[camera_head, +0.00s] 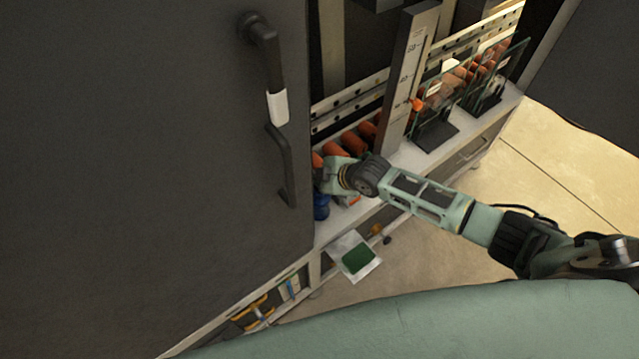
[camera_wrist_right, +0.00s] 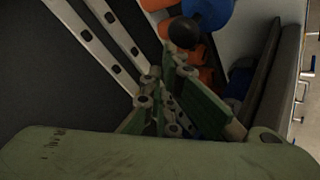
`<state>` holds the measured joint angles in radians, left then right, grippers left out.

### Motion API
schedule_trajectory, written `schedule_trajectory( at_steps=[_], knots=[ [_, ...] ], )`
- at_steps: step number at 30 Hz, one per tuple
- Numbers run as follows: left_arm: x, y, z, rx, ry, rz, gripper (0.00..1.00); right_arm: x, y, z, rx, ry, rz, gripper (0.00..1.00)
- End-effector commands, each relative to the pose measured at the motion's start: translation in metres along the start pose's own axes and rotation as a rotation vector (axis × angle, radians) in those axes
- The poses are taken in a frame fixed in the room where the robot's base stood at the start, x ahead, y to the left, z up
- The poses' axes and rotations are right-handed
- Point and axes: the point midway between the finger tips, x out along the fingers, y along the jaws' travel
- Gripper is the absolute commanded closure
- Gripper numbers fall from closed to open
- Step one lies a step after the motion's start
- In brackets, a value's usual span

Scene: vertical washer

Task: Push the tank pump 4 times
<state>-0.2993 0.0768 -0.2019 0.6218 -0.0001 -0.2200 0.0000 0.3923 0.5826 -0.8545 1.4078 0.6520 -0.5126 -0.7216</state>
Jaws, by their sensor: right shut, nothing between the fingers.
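My right arm reaches in from the right in the head view, and its gripper (camera_head: 329,175) is beside the edge of the large dark panel, over the white ledge. In the right wrist view the gripper's fingers (camera_wrist_right: 167,103) are shut with nothing between them. A blue part with a round black knob (camera_wrist_right: 184,32), which may be the tank pump, is just beyond the fingers and looks apart from them. A blue piece (camera_head: 321,207) also shows below the gripper in the head view, partly hidden. My left gripper is not in view.
The dark panel with a black handle (camera_head: 268,60) fills the left. A green-and-white sheet (camera_head: 356,258) is below. Floor at right is clear.

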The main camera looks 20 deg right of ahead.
Motion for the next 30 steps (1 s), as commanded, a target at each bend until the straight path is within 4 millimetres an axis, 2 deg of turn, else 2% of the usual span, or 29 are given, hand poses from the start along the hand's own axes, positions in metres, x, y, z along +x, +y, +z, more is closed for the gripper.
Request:
schedule_trajectory(
  at_steps=[18,30],
  knots=[
    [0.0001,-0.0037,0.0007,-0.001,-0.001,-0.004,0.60,0.0001,-0.0001,0.0003,0.000,0.000,0.000,1.00],
    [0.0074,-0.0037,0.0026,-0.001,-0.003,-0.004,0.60,0.0058,-0.0044,0.0046,0.000,0.000,0.000,1.00]
  ],
)
